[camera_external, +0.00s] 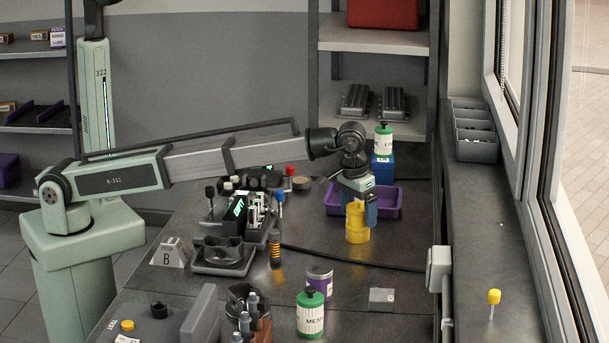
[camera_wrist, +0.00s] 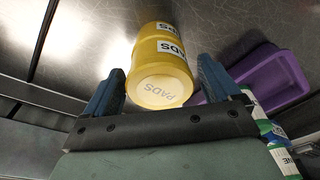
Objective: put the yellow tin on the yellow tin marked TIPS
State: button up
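Two yellow tins stand stacked in the external view, an upper tin (camera_external: 355,213) on a lower tin (camera_external: 357,235), beside the purple tray. In the wrist view the upper tin (camera_wrist: 160,88) has PADS on its lid and side. A second label shows on the yellow side beyond it, on what seems to be the lower tin (camera_wrist: 163,28); it is too small to read surely. My gripper (camera_wrist: 160,68) points down over the stack. Its blue fingers are on either side of the upper tin, with gaps visible, so it looks open. I see no readable TIPS marking.
A purple tray (camera_external: 388,202) lies just behind the stack, with a green-and-white bottle (camera_external: 384,140) on a blue block beyond. A purple-and-white can (camera_external: 320,283) and another green bottle (camera_external: 310,314) stand in front. A black cable crosses the table near the stack.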

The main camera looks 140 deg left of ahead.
aim_at(354, 208)
jog(key=shift+o, duration=0.3)
jog(key=shift+r, duration=0.15)
notch_tip(354, 208, up, 12)
jog(key=d, duration=0.1)
jog(key=shift+d, duration=0.4)
